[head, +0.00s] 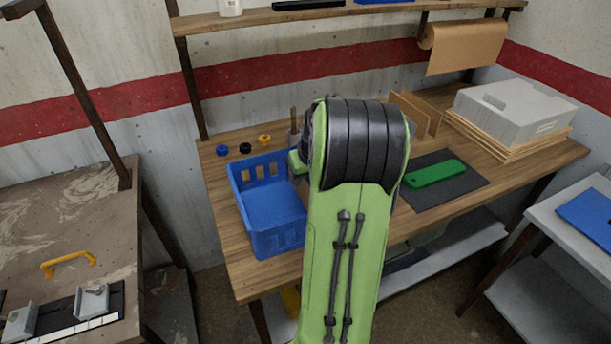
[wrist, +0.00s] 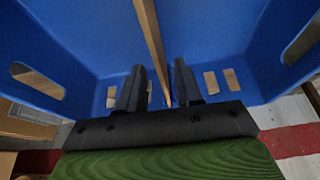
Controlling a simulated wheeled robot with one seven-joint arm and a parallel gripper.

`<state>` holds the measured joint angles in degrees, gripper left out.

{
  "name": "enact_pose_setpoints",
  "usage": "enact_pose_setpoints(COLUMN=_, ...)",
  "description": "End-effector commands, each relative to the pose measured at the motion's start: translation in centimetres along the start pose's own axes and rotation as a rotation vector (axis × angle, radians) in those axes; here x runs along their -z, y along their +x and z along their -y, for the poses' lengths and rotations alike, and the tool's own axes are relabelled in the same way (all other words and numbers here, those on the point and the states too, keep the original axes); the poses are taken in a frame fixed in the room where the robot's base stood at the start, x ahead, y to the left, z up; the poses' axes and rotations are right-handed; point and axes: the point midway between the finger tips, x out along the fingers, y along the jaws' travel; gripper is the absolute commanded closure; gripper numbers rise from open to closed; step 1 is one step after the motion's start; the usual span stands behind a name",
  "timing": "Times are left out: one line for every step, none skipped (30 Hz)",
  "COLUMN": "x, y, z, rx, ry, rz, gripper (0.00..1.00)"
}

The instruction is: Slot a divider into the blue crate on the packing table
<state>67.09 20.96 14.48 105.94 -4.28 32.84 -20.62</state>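The blue crate (head: 268,205) stands on the packing table (head: 243,268), its right side hidden behind my arm in the head view. The wrist view looks into the crate (wrist: 85,35). A thin brown divider (wrist: 151,35) shows nearly edge-on there, against the blue interior. My gripper (wrist: 160,85) is open, one finger on each side of the divider, with a visible gap on both sides. I cannot tell whether the divider is fully seated in slots. My fingers are hidden in the head view. More upright brown boards (head: 424,110) stand at the back of the table.
Blue, black and yellow rings (head: 245,148) lie behind the crate. A green object (head: 435,173) lies on a dark mat (head: 463,188) to the right. A grey box (head: 512,110) sits on stacked boards at the back right. A shelf (head: 330,12) runs above.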

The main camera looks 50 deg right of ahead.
Motion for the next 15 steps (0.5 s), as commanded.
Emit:
enact_pose_setpoints(x=0.0, y=0.0, z=0.0, rx=0.000, ry=0.000, rz=0.000, gripper=0.65)
enact_pose_setpoints(x=0.0, y=0.0, z=0.0, rx=0.000, ry=0.000, rz=0.000, gripper=0.65)
enact_pose_setpoints(x=0.0, y=-0.2, z=0.0, rx=0.000, ry=0.000, rz=0.000, gripper=0.65)
enact_pose_setpoints(x=0.0, y=-0.4, z=0.0, rx=-0.001, ry=0.000, rz=-0.001, gripper=0.65)
enact_pose_setpoints(x=0.1, y=-0.8, z=0.0, rx=-0.001, ry=0.000, rz=-0.002, gripper=0.65)
enact_pose_setpoints(x=0.1, y=-1.4, z=0.0, rx=-0.002, ry=0.000, rz=-0.003, gripper=0.65)
enact_pose_setpoints(x=0.1, y=-2.1, z=0.0, rx=-0.002, ry=-0.001, rz=-0.003, gripper=0.65)
enact_pose_setpoints(x=0.2, y=-2.9, z=-0.1, rx=-0.003, ry=0.000, rz=-0.004, gripper=0.65)
enact_pose_setpoints(x=0.2, y=-4.0, z=-0.1, rx=-0.004, ry=0.000, rz=-0.005, gripper=0.65)
enact_pose_setpoints(x=0.2, y=-4.9, z=0.0, rx=-0.003, ry=0.000, rz=-0.005, gripper=0.65)
enact_pose_setpoints(x=0.2, y=-5.8, z=-0.1, rx=-0.004, ry=0.000, rz=-0.005, gripper=0.65)
enact_pose_setpoints(x=0.2, y=-7.0, z=-0.1, rx=-0.004, ry=0.001, rz=-0.005, gripper=0.65)
enact_pose_setpoints(x=0.2, y=-7.8, z=-0.1, rx=-0.004, ry=0.000, rz=-0.004, gripper=0.65)
enact_pose_setpoints(x=0.2, y=-8.7, z=-0.1, rx=-0.004, ry=0.000, rz=-0.005, gripper=0.65)
enact_pose_setpoints(x=0.2, y=-9.9, z=-0.1, rx=-0.004, ry=0.000, rz=-0.005, gripper=0.65)
